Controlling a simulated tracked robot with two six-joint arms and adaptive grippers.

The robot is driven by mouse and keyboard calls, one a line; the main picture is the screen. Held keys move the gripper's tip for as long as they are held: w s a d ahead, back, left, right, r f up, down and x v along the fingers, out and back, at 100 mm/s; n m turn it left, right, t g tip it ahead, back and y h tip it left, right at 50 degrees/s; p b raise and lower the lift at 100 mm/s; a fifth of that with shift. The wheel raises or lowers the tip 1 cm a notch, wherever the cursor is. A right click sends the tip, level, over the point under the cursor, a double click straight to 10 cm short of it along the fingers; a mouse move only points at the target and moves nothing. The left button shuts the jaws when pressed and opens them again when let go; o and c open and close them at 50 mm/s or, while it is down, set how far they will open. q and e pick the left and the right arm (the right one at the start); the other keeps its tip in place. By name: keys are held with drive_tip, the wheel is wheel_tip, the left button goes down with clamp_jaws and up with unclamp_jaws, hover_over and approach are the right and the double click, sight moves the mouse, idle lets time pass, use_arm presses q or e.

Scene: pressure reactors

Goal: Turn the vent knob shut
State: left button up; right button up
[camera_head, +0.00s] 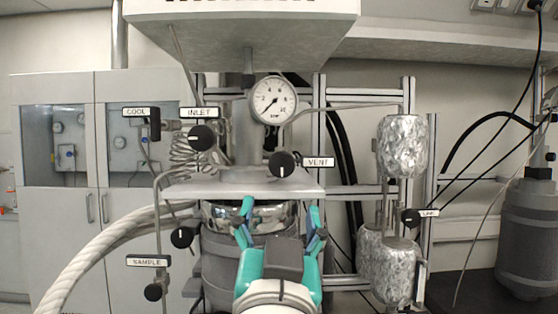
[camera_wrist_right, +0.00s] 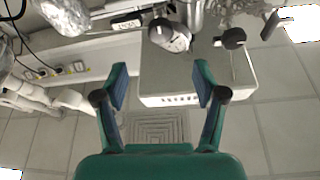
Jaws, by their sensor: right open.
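The vent knob (camera_head: 282,164) is a round black knob with a white mark, left of the VENT label (camera_head: 318,162). Its mark stands roughly vertical, towards the lower part of its face. My right gripper (camera_head: 280,213) shows below the knob in the head view, with its two blue-tipped fingers spread. Nothing is between the fingers, and they look apart from the knob. The right wrist view also shows the open, empty fingers (camera_wrist_right: 163,86); the fittings appear upside down beyond them. My left gripper is out of view.
The inlet knob (camera_head: 202,137) sits left of the vent knob, and the pressure gauge (camera_head: 272,100) sits above it. A metal plate (camera_head: 245,186) lies just under the knob. Foil-wrapped cylinders (camera_head: 402,146) stand to the right. A thick pale hose (camera_head: 95,250) runs at lower left.

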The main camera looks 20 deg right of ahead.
sight(281, 169)
drive_tip(key=p+x, duration=0.4)
drive_tip(key=x, duration=0.9)
drive_tip(key=shift+w+r, duration=0.1)
drive_tip(key=shift+w, duration=0.15)
drive_tip(key=c, duration=1.1)
drive_tip(key=shift+c, duration=0.2)
